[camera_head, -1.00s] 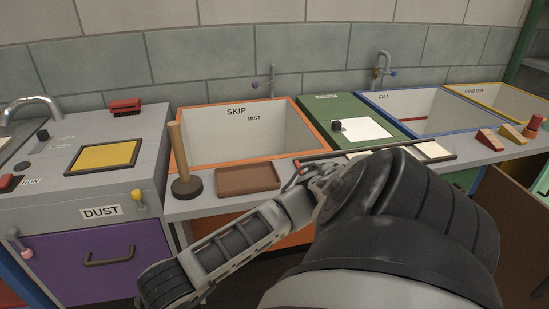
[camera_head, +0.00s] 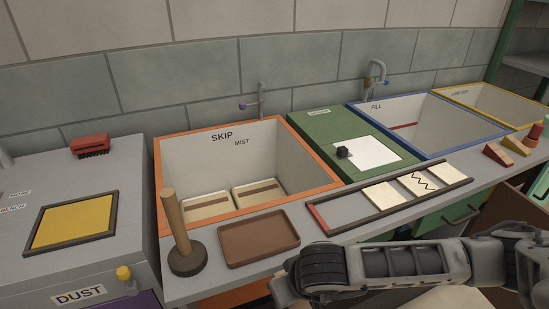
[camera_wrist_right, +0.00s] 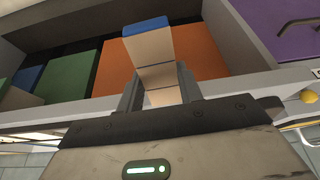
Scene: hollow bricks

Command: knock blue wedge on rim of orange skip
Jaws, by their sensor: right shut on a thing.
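The orange skip (camera_head: 262,206) is an open bin with an orange rim and pale inner walls marked SKIP and MIST. Two pale slabs with brown bands (camera_head: 207,206) lie in it. In the right wrist view, my right gripper (camera_wrist_right: 160,92) is shut on the blue wedge (camera_wrist_right: 146,28), a pale block with a blue end face. The cabinet fronts, one of them orange (camera_wrist_right: 186,52), show behind it. The wedge appears apart from the skip's rim. In the head view my right arm crosses the lower right; its gripper and the wedge are out of sight there. My left gripper is not in view.
A wooden-handled round tool (camera_head: 176,222) and a brown tray (camera_head: 258,238) stand on the counter before the skip. A dark frame with pale tiles (camera_head: 384,218) lies to the right.

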